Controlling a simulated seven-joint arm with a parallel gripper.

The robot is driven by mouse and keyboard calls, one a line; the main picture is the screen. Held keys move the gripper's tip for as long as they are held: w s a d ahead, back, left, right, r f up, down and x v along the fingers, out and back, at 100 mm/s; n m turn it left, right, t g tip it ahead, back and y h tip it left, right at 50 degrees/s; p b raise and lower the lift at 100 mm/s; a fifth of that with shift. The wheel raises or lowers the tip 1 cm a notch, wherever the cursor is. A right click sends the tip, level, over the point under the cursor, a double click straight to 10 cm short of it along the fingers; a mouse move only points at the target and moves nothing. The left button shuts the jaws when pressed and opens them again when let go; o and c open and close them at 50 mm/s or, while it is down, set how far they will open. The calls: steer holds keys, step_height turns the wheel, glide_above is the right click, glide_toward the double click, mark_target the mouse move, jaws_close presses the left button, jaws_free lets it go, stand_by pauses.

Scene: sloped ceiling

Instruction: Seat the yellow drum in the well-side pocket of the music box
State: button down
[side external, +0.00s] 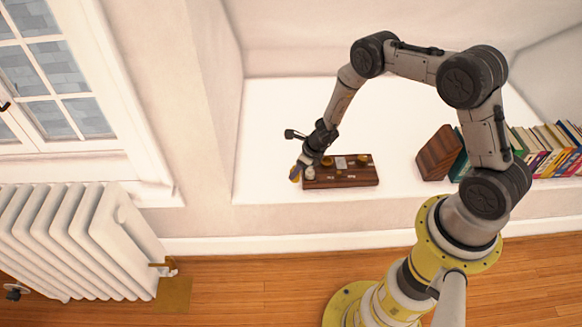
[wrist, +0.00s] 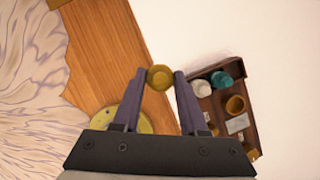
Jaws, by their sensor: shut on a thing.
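The yellow drum (wrist: 160,77) is pinched between the two fingertips of my gripper (wrist: 161,74) in the wrist view. In the side view the drum (side external: 294,174) shows small at the end of my gripper (side external: 301,166), by the left end of the music box. The music box (side external: 345,182) is a dark brown wooden base on the white ledge. In the wrist view the box (wrist: 214,104) lies right of the drum. I cannot tell which pocket is well-side.
The white ledge (side external: 275,130) is clear behind and left of the box. A wooden block (side external: 437,152) and a row of books (side external: 545,145) stand at the right. The ledge drops off in front to a wooden floor (side external: 250,275). A pale card (wrist: 238,124) lies on the box.

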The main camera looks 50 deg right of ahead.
steer(key=shift+s+r, duration=0.15)
steer(key=shift+s, duration=0.2)
steer(key=shift+s+m, duration=0.15)
steer(key=shift+m, duration=0.15)
steer(key=shift+w+r, duration=0.25)
steer(key=w+d+m+h, duration=0.1)
steer(key=w+d+m, duration=0.1)
steer(key=w+d, duration=0.35)
steer(key=w+d+m+h, duration=0.1)
steer(key=w+d+m, duration=0.1)
steer(key=d, duration=0.7)
steer(key=shift+d+f, duration=0.15)
steer(key=shift+f, duration=2.15)
steer(key=shift+d+f, duration=0.1)
steer(key=shift+f, duration=2.15)
steer(key=shift+f, duration=0.15)
